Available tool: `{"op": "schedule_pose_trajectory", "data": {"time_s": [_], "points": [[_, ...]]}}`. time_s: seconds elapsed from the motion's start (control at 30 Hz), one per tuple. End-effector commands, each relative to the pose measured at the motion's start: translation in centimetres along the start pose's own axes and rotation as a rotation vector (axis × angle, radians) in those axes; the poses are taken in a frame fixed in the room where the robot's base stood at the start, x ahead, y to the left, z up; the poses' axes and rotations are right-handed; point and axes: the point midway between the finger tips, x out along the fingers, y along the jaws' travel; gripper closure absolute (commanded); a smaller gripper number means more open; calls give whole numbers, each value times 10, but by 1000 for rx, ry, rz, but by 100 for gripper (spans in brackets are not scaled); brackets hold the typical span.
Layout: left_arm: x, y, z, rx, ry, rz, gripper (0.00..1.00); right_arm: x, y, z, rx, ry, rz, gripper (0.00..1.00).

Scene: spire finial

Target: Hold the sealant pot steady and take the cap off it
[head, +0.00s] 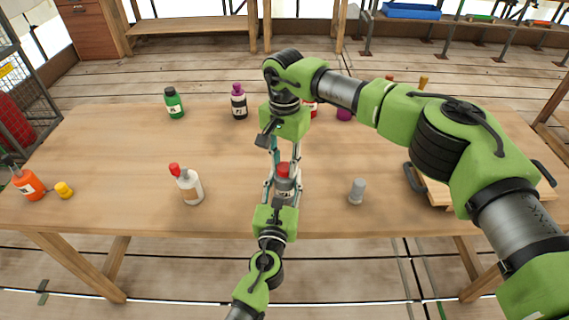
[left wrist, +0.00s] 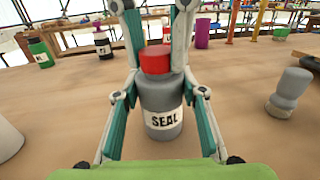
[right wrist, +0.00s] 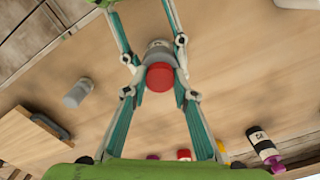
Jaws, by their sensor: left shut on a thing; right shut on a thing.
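The sealant pot (head: 285,189) is a grey bottle with a white "SEAL" label, upright near the table's front edge. It shows clearly in the left wrist view (left wrist: 163,100). Its red cap (head: 283,170) sits on top of it, also seen in the left wrist view (left wrist: 155,60) and from above in the right wrist view (right wrist: 160,76). My left gripper (left wrist: 160,95) comes from the front and is shut on the pot's body. My right gripper (right wrist: 159,93) reaches down from above and is shut on the cap. I see no clear gap between cap and pot.
A wooden tray with dark handles (head: 437,190) lies further right, partly behind my right arm. Several coloured bottles stand at the back.

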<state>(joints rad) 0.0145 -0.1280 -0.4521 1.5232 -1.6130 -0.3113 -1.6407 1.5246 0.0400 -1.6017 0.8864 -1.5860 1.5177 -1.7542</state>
Motion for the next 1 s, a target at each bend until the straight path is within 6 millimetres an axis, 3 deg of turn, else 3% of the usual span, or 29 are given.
{"op": "schedule_pose_trajectory", "data": {"time_s": [1.0], "points": [[0, 0, 0, 0, 1, 0, 100, -30, 0, 0, 0, 1, -2, 100]]}}
